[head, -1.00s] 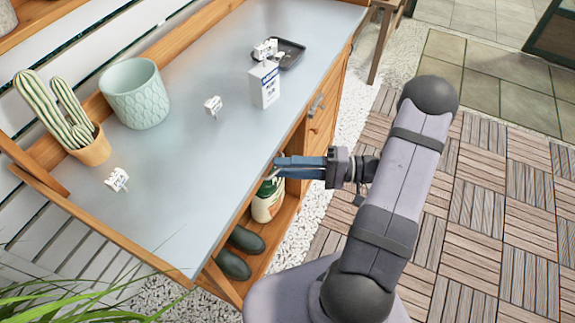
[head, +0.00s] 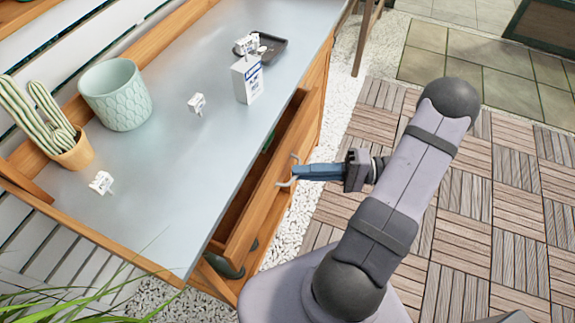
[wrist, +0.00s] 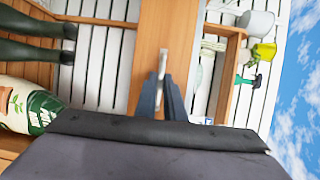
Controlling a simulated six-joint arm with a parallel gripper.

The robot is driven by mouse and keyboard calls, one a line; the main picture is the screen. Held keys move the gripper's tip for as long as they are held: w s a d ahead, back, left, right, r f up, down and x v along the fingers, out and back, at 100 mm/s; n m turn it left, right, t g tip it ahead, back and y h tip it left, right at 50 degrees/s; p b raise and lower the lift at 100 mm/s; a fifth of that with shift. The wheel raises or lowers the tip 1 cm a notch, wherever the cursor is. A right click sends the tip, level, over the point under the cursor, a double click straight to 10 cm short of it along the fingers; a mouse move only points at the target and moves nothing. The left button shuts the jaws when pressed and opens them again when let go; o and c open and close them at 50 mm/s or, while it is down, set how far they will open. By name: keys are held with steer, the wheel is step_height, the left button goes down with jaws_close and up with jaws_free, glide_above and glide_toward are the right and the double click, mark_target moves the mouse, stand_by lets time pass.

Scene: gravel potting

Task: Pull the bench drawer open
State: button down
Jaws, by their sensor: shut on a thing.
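The bench drawer (head: 262,212) stands partly out from under the grey bench top, and its dark inside shows behind the wooden front. My gripper (head: 298,172) is shut on the metal drawer handle (head: 283,184), at the front's outer face. In the wrist view the two fingers (wrist: 163,95) close around the handle (wrist: 162,62), against the plain wooden drawer front (wrist: 170,30).
On the bench top (head: 160,180) are a mint pot (head: 116,95), a potted cactus (head: 72,152), a white box (head: 247,80), a black tray (head: 268,50) and small white tags. Boots (wrist: 35,38) and a bag (wrist: 28,108) stand below. The decking beside the bench is open.

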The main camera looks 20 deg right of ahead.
steer(key=shift+s+d, duration=0.2)
steer(key=shift+d, duration=0.05)
steer(key=c, duration=1.9)
jaws_free()
steer(key=shift+o, duration=0.2)
steer(key=b+v, duration=0.1)
steer(key=v, duration=0.6)
steer(key=shift+d, duration=0.15)
steer(key=shift+s, duration=0.1)
